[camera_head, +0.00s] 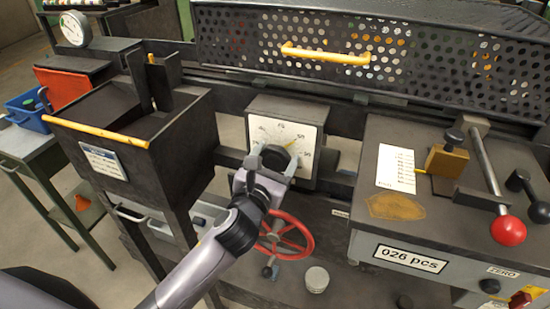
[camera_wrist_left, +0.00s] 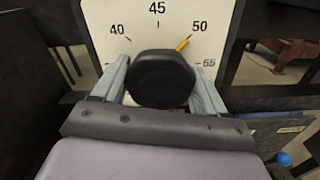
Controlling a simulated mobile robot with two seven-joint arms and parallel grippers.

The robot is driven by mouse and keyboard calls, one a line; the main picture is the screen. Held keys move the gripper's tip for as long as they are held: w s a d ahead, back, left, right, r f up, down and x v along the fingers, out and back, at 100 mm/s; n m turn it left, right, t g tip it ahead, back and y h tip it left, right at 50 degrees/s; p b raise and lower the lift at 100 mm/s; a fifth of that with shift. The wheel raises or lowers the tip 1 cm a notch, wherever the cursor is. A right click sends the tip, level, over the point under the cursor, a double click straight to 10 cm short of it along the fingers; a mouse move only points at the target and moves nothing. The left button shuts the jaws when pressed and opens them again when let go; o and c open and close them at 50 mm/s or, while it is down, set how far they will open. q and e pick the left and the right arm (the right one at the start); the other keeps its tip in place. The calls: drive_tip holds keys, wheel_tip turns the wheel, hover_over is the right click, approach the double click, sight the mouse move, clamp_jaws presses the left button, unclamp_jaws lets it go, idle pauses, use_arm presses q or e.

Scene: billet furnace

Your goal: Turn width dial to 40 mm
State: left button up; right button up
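The width dial is a white plate (camera_head: 309,133) on a dark box, with a round black knob (camera_head: 275,157) at its middle. In the left wrist view the plate (camera_wrist_left: 105,18) shows 40, 45, 50 and 55, and the yellow pointer (camera_wrist_left: 183,44) points up-right, at about the 50 mark. My left gripper (camera_head: 266,172) is at the knob. In the left wrist view its grey fingers (camera_wrist_left: 162,82) lie against the left and right sides of the black knob (camera_wrist_left: 162,80). The fingers hide part of the plate's lower scale. My right gripper is not in view.
A red handwheel (camera_head: 308,240) sits just below the dial. A dark hopper with a yellow handle (camera_head: 95,131) stands left. A perforated guard (camera_head: 400,40) runs behind. At right, a bench (camera_head: 400,225) carries a red-knobbed lever (camera_head: 508,230) and a "026 pcs" display (camera_head: 410,259).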

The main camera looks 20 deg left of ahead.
use_arm(q)
drive_tip(key=shift+n, duration=0.3)
drive_tip(key=shift+c, duration=0.2)
drive_tip(key=n+p, duration=0.1)
drive_tip(key=n, duration=0.2)
drive_tip(key=shift+r, duration=0.1)
drive_tip(key=n+p, duration=0.1)
drive_tip(key=n, duration=1.3)
idle(0.5)
drive_tip(key=o, duration=1)
